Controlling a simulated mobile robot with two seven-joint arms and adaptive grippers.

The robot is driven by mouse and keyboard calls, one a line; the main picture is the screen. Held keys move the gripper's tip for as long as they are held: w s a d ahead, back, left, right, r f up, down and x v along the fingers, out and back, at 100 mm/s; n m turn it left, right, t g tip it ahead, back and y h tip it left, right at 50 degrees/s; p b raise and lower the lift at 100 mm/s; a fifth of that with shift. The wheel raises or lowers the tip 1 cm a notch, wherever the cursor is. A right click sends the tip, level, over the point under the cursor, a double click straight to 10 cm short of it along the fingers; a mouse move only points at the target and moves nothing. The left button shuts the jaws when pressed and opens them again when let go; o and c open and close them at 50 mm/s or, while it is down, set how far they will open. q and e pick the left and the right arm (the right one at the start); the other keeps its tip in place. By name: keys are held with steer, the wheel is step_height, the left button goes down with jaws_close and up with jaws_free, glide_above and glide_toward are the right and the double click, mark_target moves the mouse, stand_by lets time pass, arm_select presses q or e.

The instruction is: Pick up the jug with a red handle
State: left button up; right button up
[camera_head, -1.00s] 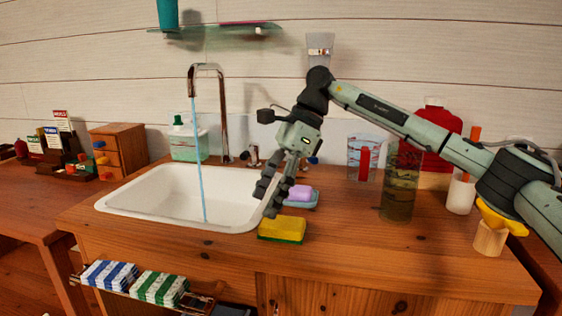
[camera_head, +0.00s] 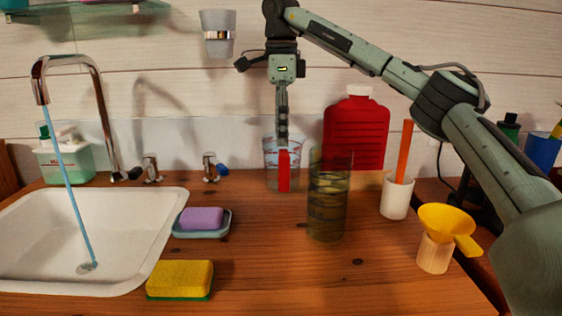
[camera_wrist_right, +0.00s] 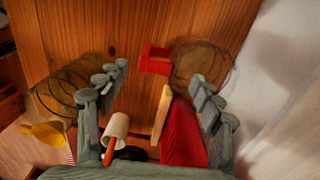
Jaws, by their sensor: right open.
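The jug (camera_head: 270,168) is clear with red markings and stands upright at the back of the wooden counter. Its red handle (camera_head: 284,172) faces the front. My right gripper (camera_head: 282,138) points down over the jug, with its fingertips near the rim level. In the right wrist view the open fingers (camera_wrist_right: 160,73) are empty, and the red handle (camera_wrist_right: 155,58) shows between and beyond the tips. The round jug body (camera_wrist_right: 201,66) lies beside and partly behind one finger. I cannot tell whether it touches. My left gripper is out of view.
A tall green glass (camera_head: 328,210) stands close in front of the jug. A red canister (camera_head: 357,130) is behind it. A white cup (camera_head: 396,197), yellow funnel (camera_head: 447,222), soap dish (camera_head: 185,231), sponge (camera_head: 180,277) and sink (camera_head: 150,236) surround the area.

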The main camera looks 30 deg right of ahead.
mark_target(284, 152)
steer(key=shift+w+d, duration=0.1)
steer(key=shift+w, duration=0.05)
steer(key=shift+f, duration=0.3)
steer(key=f, duration=0.4)
steer(key=s+f, duration=0.1)
steer(key=f, duration=0.1)
steer(key=shift+f, duration=0.4)
steer(key=shift+c, duration=0.4)
steer(key=c, duration=1.4)
steer(key=shift+r, duration=0.1)
